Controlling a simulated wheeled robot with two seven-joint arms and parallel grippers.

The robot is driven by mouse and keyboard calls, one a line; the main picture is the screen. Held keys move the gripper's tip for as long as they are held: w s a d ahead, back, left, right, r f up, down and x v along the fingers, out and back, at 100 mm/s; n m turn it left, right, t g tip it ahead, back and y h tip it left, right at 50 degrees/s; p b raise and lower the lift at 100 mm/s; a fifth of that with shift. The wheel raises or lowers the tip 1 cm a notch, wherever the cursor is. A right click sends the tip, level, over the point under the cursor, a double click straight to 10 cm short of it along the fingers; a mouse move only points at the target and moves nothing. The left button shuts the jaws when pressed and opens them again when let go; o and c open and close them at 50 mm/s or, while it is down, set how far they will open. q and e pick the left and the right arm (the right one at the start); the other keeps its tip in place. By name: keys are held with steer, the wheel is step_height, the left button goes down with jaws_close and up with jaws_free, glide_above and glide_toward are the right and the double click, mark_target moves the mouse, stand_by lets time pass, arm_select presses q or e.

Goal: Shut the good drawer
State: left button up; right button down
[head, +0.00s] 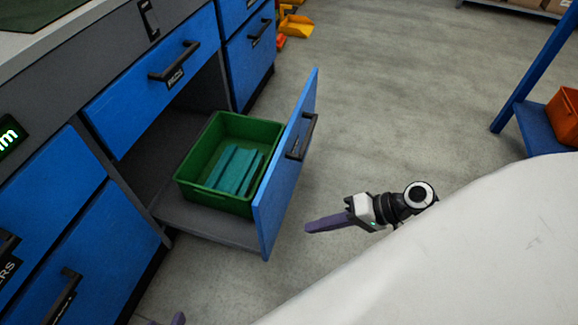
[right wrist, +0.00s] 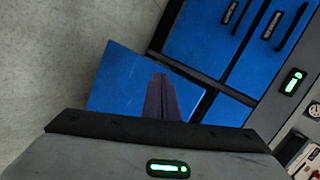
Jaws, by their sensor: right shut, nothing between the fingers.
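An open drawer with a blue front (head: 284,165) stands pulled out from the cabinet, its dark handle (head: 301,138) facing right. I cannot read a "good" label on it. Inside it sits a green bin (head: 190,187) with several teal blocks (head: 236,170). My right gripper (head: 310,227), with purple fingers, is shut and empty, to the right of the front's near lower end, apart from it in the picture. In the right wrist view its closed fingers (right wrist: 160,95) overlap a blue panel (right wrist: 120,85). Only a purple tip (head: 178,319) of my left gripper shows at the bottom edge.
The cabinet's other blue drawers, including the one above (head: 150,95), look shut, with handles sticking out. Grey floor (head: 400,100) is clear to the right. A blue rack (head: 535,75) with an orange bin (head: 565,115) stands far right; yellow bins (head: 296,25) lie beyond.

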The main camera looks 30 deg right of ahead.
steer(key=w+d+r+m+t, duration=0.45)
steer(key=d+r, duration=0.25)
steer(key=d, duration=0.3)
steer(key=b, duration=0.2)
glide_toward(276, 171)
steer(key=shift+y, duration=0.3)
steer(key=x, duration=0.4)
steer(key=shift+w+a+f, duration=0.2)
steer(key=shift+a+f, duration=0.05)
steer(key=shift+w+a, duration=0.4)
steer(key=shift+w, duration=0.1)
steer(key=shift+w+a, duration=0.1)
